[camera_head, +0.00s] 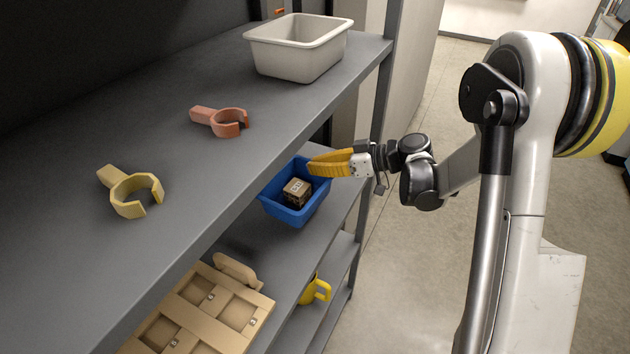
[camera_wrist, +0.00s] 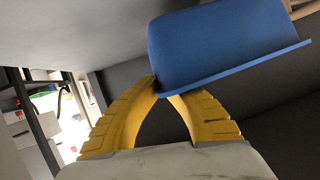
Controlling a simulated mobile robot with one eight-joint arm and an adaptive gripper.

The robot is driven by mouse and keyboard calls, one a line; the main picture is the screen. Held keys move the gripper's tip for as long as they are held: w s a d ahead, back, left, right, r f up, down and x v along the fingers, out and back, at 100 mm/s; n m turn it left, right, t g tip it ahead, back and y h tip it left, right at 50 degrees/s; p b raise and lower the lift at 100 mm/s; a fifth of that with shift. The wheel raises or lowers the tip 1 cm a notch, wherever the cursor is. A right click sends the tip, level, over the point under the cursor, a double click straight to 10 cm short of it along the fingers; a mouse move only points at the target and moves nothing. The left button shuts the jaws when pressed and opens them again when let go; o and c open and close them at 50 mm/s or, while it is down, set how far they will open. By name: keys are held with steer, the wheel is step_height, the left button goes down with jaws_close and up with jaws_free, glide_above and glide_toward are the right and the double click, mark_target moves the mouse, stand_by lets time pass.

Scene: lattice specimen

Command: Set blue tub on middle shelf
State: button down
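The blue tub (camera_head: 312,207) is at the front edge of the rack, below the top shelf, with a small brown box (camera_head: 297,191) inside it. It is over the middle shelf (camera_head: 292,245); I cannot tell whether its base touches the shelf. My gripper (camera_head: 314,167) has yellow fingers at the tub's near right rim. In the wrist view the fingertips (camera_wrist: 166,90) come together at the rim of the tub (camera_wrist: 220,50), which looks tilted there. The fingertips look closed on the rim, partly hidden by it.
A white bin (camera_head: 298,62), an orange clamp-like piece (camera_head: 224,122) and a yellow one (camera_head: 132,192) lie on the top shelf (camera_head: 190,185). A wooden compartment tray (camera_head: 200,310) sits lower left, with a yellow mug (camera_head: 316,290) lower still. A rack post (camera_head: 382,95) stands behind my gripper.

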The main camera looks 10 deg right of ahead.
mark_target(313, 177)
step_height(313, 177, down, 4)
steer(key=shift+f+b, duration=0.1)
steer(key=shift+b, duration=0.85)
steer(key=c, duration=1.6)
jaws_free()
steer(key=shift+r, duration=0.2)
